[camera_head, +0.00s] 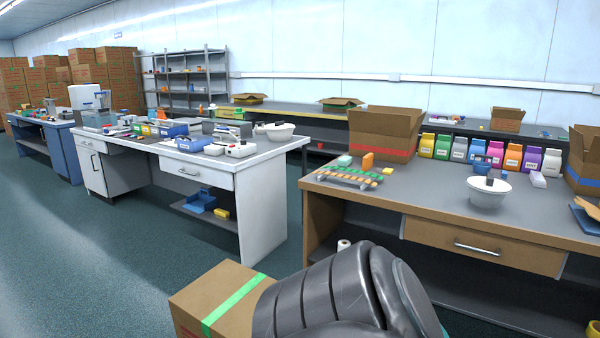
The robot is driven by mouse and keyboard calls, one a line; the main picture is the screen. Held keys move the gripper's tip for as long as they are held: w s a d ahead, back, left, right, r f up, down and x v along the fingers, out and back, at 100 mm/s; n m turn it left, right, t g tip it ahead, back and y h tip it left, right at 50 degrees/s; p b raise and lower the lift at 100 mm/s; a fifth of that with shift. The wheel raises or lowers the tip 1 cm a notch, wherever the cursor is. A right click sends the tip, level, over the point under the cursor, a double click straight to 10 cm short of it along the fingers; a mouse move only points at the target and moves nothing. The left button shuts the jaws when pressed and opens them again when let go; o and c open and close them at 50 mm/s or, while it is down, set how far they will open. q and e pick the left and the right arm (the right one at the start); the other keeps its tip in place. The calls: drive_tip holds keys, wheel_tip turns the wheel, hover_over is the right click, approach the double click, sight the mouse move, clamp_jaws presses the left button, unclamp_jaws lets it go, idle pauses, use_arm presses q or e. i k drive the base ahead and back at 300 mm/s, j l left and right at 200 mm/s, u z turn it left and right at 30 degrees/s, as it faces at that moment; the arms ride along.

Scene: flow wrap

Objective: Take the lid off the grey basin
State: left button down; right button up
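A pale grey-white basin (487,197) stands upright on the brown-fronted workbench at the right. A light cover with a dark upright knob (490,182) appears to sit on its top; I cannot clearly tell the lid from the rim. Neither of my grippers is in view.
The brown-fronted workbench (440,206) also bears a large open carton (383,135), a row of colored boxes (460,149) and a slatted rack (345,175). Its top is clear left of the nearer basin. A taped carton (215,300) stands low in front.

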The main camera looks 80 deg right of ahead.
sight(489, 182)
drive_tip(key=z, duration=3.75)
drive_tip(key=i+j+u, duration=0.1)
drive_tip(key=i+u, duration=0.15)
drive_tip(key=i, duration=0.85)
drive_tip(key=i+l+u, duration=0.1)
drive_tip(key=i+u, duration=0.15)
drive_tip(key=i, duration=0.85)
